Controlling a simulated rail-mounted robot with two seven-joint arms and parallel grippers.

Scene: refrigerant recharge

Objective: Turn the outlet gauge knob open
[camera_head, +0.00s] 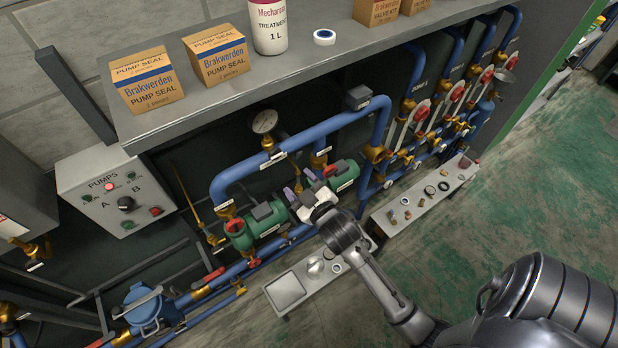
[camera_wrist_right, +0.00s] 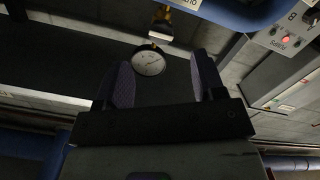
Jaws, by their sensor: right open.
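A round white-faced gauge (camera_head: 265,121) stands above the blue pipe behind the green pumps, on a brass fitting (camera_head: 268,143). The gauge also shows in the right wrist view (camera_wrist_right: 149,61), with its brass fitting (camera_wrist_right: 164,20) and a white label beside it. I cannot make out a separate knob or read the label. My right gripper (camera_head: 299,183) is open and empty, in front of the pipework and below the gauge in the head view. In the wrist view its fingers (camera_wrist_right: 161,60) stand apart, with the gauge appearing between and beyond them. My left gripper is not in view.
Green pumps (camera_head: 264,218) lie close to my right gripper. A shelf (camera_head: 290,72) with boxes and a bottle overhangs the pipes. The pump control box (camera_head: 118,192) is at left. A low bench (camera_head: 425,200) with small parts stands right, beside open green floor.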

